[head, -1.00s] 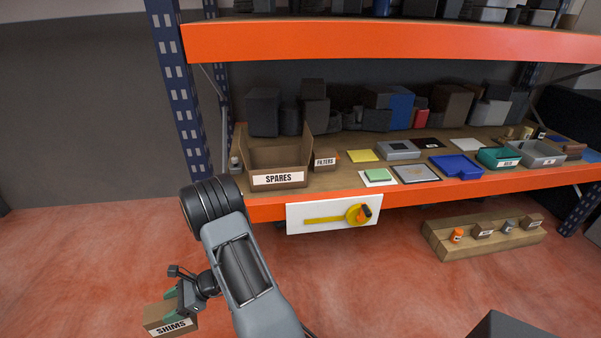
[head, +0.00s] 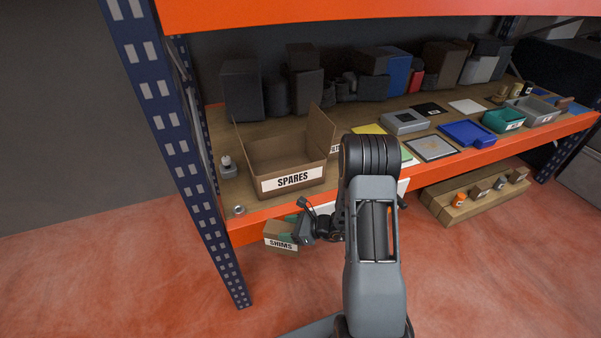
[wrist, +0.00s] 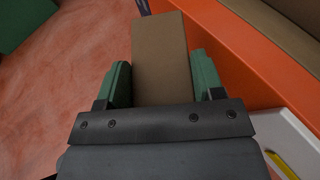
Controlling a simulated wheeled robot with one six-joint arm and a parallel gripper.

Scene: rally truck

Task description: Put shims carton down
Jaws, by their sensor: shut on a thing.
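The shims carton (head: 281,246) is a small brown box with a white SHIMS label. My gripper (head: 292,233) is shut on it and holds it in the air just in front of the shelf's orange front edge, below the spares box. In the wrist view the carton (wrist: 162,58) sits between the two green fingers of my gripper (wrist: 161,82), close beside the orange beam (wrist: 250,75). The carton's underside is hidden.
An open SPARES box (head: 290,160) stands on the wooden shelf (head: 228,198). A small bottle (head: 227,165) and a metal part (head: 239,210) are left of it. A blue post (head: 180,140) rises at the left. Trays (head: 468,133) fill the right. My arm covers the filters box partly.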

